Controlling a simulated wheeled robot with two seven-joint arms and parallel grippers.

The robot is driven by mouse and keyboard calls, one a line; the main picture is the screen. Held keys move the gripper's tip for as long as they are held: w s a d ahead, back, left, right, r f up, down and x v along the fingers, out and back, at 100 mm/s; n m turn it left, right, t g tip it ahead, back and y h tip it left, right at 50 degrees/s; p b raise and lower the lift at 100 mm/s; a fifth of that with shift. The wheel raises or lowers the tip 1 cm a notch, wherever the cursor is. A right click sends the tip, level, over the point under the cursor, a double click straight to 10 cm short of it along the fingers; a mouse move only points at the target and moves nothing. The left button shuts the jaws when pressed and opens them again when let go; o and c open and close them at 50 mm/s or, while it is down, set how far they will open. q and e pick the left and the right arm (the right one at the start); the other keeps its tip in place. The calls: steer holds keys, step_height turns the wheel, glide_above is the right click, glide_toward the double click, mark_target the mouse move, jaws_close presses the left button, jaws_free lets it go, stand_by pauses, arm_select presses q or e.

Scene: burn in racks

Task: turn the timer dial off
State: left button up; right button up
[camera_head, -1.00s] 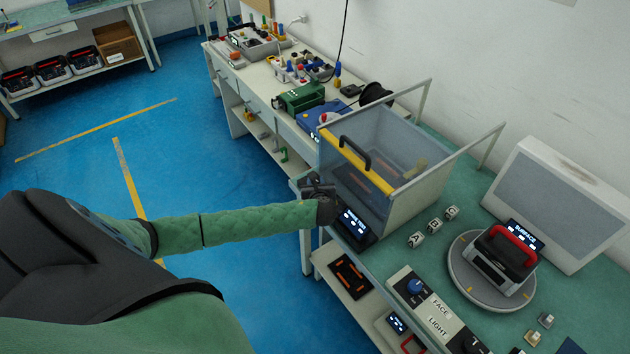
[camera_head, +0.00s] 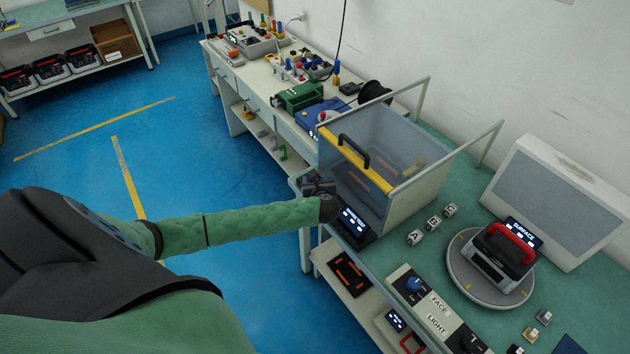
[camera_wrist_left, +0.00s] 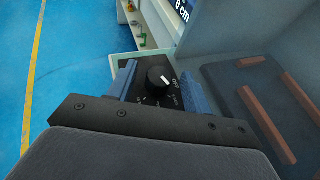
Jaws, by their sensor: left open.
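The timer dial (camera_wrist_left: 157,76) is a black round knob with a white mark, on a dark panel with white lettering, in the left wrist view. "OFF" is printed at its right side; I cannot tell surely which setting the mark meets. My left gripper (camera_wrist_left: 157,72) is open, with one blue finger on either side of the dial and no clear contact. In the head view my left gripper (camera_head: 318,187) is at the front left corner of the clear chamber (camera_head: 415,195), hiding the dial. A lit display (camera_head: 353,221) sits just right of it. My right gripper is out of view.
The chamber has a yellow front edge with a black handle (camera_head: 353,150). A face and light switch box (camera_head: 435,305), lettered cubes (camera_head: 433,222) and a turntable (camera_head: 458,278) bearing a red-handled unit stand on the green bench. Blue floor (camera_head: 200,110) is open at left.

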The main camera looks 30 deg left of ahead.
arm_select(q)
steer(key=shift+s+d, duration=0.2)
steer(key=shift+b+v, duration=0.85)
steer(key=shift+v, duration=0.25)
steer(key=b+v, duration=0.1)
steer(key=v, duration=0.2)
steer(key=shift+s+d+r, duration=0.15)
steer(key=shift+b+v, duration=0.35)
steer(key=shift+v, duration=0.4)
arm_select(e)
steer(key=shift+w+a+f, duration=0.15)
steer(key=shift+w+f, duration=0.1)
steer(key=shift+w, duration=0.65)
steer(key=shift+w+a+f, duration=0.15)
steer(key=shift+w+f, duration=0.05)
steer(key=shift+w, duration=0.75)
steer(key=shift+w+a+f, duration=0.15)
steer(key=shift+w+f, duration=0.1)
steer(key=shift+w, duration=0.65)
arm_select(q)
steer(key=shift+r, duration=0.1)
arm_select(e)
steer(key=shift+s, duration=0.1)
